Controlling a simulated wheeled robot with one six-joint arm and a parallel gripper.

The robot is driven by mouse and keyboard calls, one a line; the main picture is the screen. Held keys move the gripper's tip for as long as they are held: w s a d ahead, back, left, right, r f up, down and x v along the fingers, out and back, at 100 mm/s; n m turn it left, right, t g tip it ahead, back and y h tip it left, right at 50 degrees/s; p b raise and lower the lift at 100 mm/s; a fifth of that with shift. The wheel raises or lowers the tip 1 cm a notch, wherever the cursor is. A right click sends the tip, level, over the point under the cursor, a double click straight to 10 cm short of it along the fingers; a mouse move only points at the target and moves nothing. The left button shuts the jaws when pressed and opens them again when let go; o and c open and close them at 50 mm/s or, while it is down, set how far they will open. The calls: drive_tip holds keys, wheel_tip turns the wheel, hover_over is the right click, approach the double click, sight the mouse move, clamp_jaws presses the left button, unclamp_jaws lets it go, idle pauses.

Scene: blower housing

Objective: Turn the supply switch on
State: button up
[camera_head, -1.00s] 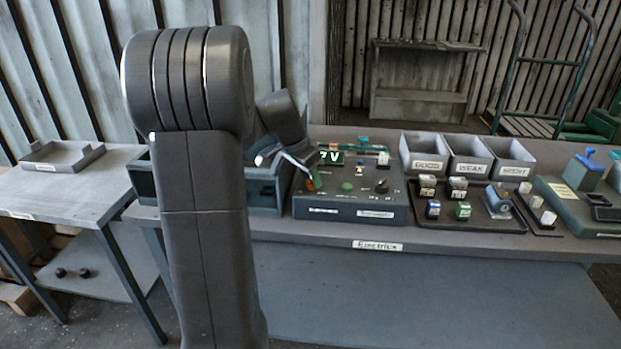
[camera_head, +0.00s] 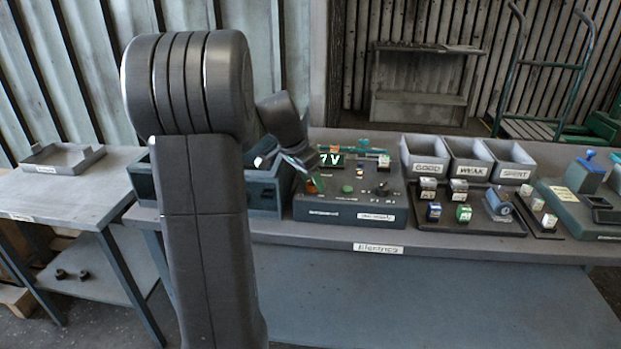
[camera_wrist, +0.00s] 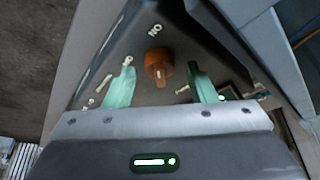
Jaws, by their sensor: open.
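The supply switch is an orange knob (camera_wrist: 159,66) with a pale pointer mark, on the dark sloped face of the supply box (camera_head: 350,216). In the wrist view an "ON" label shows upside down above the knob, and the pointer mark faces down the picture, away from it. My gripper (camera_wrist: 161,88) is open, with its green fingertips apart on either side of the knob in the picture. I cannot tell whether they touch it. In the head view my gripper (camera_head: 305,174) is at the box's left end, partly hidden by my arm.
A blue-grey bin (camera_head: 264,190) stands left of the box.

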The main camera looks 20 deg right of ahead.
drive_tip(key=v, duration=1.3)
drive_tip(key=shift+r, duration=0.3)
drive_tip(key=shift+a, duration=0.1)
drive_tip(key=x, duration=1.4)
drive_tip(key=shift+a+r, duration=0.1)
